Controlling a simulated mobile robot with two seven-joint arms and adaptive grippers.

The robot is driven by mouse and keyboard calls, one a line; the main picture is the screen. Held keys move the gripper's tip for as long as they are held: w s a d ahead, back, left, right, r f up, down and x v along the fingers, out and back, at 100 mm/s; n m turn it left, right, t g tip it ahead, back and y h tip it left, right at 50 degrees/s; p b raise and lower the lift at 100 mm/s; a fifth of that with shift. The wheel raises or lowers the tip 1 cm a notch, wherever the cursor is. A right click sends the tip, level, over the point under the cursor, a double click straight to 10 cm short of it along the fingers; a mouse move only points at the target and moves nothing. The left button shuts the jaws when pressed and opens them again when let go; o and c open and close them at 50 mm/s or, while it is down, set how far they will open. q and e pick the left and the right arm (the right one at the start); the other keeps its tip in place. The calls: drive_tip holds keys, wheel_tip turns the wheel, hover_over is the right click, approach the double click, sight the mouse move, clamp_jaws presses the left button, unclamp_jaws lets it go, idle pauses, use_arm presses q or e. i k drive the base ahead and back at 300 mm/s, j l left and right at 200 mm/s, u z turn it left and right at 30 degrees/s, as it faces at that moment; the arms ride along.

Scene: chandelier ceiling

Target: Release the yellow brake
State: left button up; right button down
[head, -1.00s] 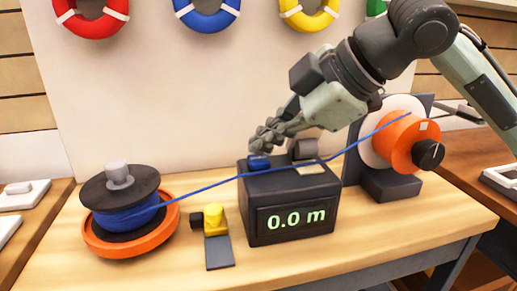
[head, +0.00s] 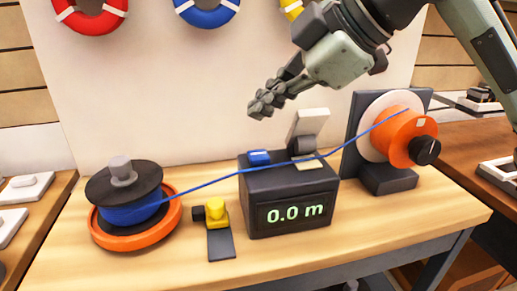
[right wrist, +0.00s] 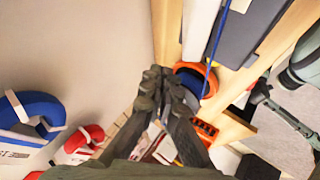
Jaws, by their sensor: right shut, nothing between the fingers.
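The yellow brake (head: 216,212) is a small yellow knob-like block with a black cylinder on its left side and a dark plate (head: 221,244) in front. It sits on the wooden bench between the rope spool and the meter box. My right gripper (head: 258,108) is shut and empty, in the air above and behind the meter box, up and to the right of the brake. Its closed fingers also show in the right wrist view (right wrist: 160,76). I cannot make out the brake in that view. My left gripper is not in view.
A blue rope runs from the spool (head: 122,190) over the black meter box (head: 288,200), reading 0.0 m, to the orange reel (head: 400,142). A pale flap (head: 308,125) stands tilted up on the box beside a blue button (head: 259,157). Bare bench (head: 165,267) lies at the front.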

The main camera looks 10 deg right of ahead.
sight(215, 215)
drive_tip(key=k, duration=1.5)
